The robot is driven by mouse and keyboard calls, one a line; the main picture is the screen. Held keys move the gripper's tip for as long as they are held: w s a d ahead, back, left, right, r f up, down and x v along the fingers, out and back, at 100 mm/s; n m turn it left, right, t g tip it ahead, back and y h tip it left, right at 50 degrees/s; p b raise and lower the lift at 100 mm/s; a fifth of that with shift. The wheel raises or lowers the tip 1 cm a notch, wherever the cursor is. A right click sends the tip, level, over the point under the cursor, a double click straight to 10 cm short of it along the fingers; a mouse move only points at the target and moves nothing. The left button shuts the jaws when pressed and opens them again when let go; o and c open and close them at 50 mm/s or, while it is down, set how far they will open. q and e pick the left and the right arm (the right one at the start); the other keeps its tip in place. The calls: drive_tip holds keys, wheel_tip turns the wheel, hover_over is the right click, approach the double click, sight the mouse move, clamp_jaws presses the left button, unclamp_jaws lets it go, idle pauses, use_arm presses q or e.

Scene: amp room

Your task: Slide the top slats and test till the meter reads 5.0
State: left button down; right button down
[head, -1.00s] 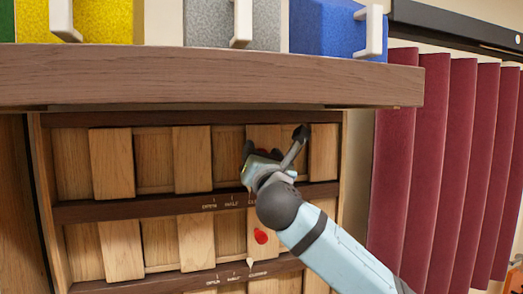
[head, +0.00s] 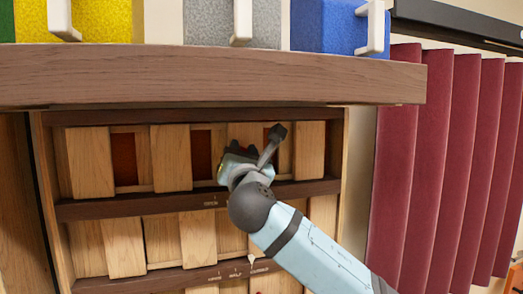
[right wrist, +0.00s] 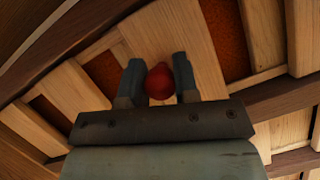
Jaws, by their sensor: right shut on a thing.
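The top row of light wooden slats (head: 91,163) runs below the thick shelf edge in the head view. Dark reddish openings (head: 123,160) show between the slats. My right gripper (head: 254,148) is at the right half of this row. In the right wrist view, its two fingers (right wrist: 158,80) are shut around a red knob (right wrist: 160,84) on one light slat (right wrist: 185,35). The gripper hides part of that slat in the head view. No meter is in view. My left gripper is not in view.
A second slat row (head: 125,248) lies below, with a white pointer (head: 253,259) over a marked dark rail (head: 200,276). The thick wooden shelf (head: 215,78) overhangs the rows. Coloured blocks with white handles (head: 340,25) stand above it. Pleated maroon panels (head: 440,150) are at right.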

drive_tip(key=shift+s+a, duration=0.25)
drive_tip(key=shift+a, duration=0.65)
drive_tip(key=c, duration=0.9)
unclamp_jaws()
drive_tip(key=shift+w+d, duration=0.1)
drive_tip(key=shift+d, duration=0.3)
use_arm(q)
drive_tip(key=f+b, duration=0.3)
drive_tip(key=b, duration=0.1)
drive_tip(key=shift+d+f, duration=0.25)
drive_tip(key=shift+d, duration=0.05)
use_arm(e)
drive_tip(key=shift+o, duration=0.2)
drive_tip(key=v, duration=1.3)
drive_tip(key=shift+s+f, duration=0.2)
drive_tip(key=shift+s, duration=0.2)
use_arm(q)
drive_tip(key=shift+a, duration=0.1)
use_arm(e)
drive_tip(key=shift+a, duration=0.1)
